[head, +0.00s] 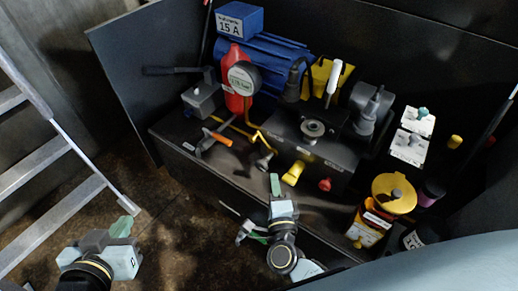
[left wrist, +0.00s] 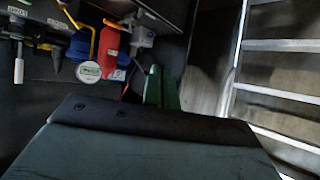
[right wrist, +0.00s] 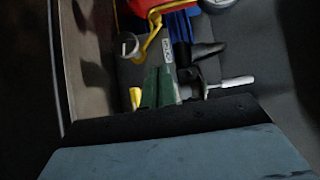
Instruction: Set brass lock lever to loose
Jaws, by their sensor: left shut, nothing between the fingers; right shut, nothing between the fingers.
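A bent brass-yellow piece (head: 258,136) sits on the front of the dark machine deck, beside a grey knob (head: 263,161); I cannot tell for sure that it is the lock lever. It also shows in the right wrist view (right wrist: 152,36). A yellow handle (head: 293,173) is to its right on the front face. My right gripper (head: 275,185) is shut and empty, its green fingertips in front of the machine, below the knob and left of the yellow handle. My left gripper (head: 123,227) is shut and empty, low at the left, apart from the machine.
A yellow-topped container (head: 393,193) is at the right. A ladder (head: 45,160) stands at the far left.

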